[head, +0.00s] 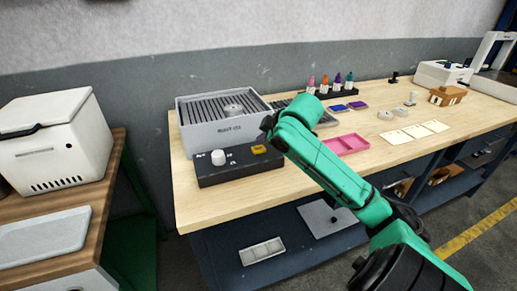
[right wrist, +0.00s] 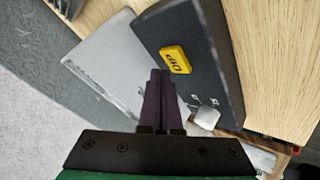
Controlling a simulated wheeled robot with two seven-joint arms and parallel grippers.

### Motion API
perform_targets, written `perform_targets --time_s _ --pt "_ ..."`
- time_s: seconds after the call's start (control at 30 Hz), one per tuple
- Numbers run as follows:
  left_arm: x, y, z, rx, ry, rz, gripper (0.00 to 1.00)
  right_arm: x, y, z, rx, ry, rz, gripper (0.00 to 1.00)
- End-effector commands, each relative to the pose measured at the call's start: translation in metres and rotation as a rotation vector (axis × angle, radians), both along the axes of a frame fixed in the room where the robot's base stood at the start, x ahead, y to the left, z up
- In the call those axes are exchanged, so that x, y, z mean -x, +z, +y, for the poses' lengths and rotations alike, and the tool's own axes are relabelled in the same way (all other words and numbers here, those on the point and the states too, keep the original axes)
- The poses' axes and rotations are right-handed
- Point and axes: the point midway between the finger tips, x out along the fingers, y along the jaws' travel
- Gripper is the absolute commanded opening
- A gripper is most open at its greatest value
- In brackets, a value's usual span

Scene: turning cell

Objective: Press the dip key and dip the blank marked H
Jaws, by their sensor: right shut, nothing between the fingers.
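The yellow dip key (head: 259,150) sits on top of the black control box (head: 225,170), in front of the grey ribbed-top unit (head: 215,138). In the right wrist view the key (right wrist: 175,59) reads DIP. My right gripper (right wrist: 160,73) is shut and empty; its fingertips appear just beside the key, and I cannot tell whether they touch the box. In the head view the green right arm reaches over the bench to the box. A round grey disc (head: 233,109) lies on the ribbed top. No mark H is legible on any piece. My left gripper is out of view.
A white knob (head: 218,157) stands on the control box left of the key. A pink tray (head: 346,144), small grey round pieces (head: 385,115), pale cards (head: 398,137) and a rack of coloured bottles (head: 332,92) are on the bench. The front left bench edge is clear.

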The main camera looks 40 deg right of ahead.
Motion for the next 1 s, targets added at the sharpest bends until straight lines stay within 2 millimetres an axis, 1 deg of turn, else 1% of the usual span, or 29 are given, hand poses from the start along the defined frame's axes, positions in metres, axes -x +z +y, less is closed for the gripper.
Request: perform_targets --time_s 0.23,1.0 --pt "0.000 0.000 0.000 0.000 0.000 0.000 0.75 0.000 -0.008 0.000 0.000 0.000 0.001 0.00" --pt "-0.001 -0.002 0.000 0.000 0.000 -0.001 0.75 0.000 -0.014 0.000 0.000 0.000 0.000 0.00"
